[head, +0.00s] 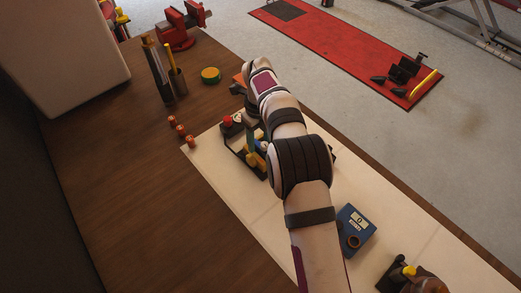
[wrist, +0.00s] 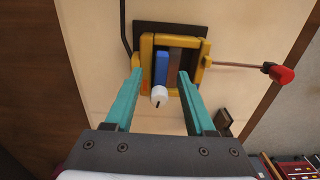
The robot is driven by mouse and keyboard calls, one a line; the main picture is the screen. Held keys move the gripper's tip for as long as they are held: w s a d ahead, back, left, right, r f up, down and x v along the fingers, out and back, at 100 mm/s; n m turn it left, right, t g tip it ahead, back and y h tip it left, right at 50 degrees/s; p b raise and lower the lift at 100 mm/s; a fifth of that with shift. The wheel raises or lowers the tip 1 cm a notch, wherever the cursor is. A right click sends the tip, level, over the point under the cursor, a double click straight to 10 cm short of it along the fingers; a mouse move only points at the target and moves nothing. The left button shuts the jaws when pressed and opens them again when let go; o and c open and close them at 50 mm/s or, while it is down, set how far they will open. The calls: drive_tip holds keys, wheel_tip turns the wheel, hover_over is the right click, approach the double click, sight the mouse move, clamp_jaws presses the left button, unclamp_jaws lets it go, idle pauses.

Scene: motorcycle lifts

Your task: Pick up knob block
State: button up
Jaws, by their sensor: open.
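In the wrist view a white knob (wrist: 158,95) with a dark mark stands at the near end of a blue block (wrist: 162,68). I take these to be the knob block, though I cannot be sure they are one piece. The blue block sits beside a brown strip inside a yellow frame (wrist: 147,60). My gripper (wrist: 161,75) is open, with one teal finger on each side of the frame, and the knob shows between them. I cannot tell whether the fingers touch the frame. In the head view my arm partly covers this spot.
A rod with a red handle (wrist: 280,75) extends right of the frame. In the head view a blue box with a dial (head: 355,230) lies on the pale mat (head: 225,180). Several small red-brown pieces (head: 181,131), a green-yellow roll (head: 210,75) and a red vise (head: 180,30) are on the bench.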

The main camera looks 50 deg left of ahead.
drive_tip(key=shift+f, duration=0.8)
clamp_jaws()
drive_tip(key=shift+r, duration=0.1)
idle(0.7)
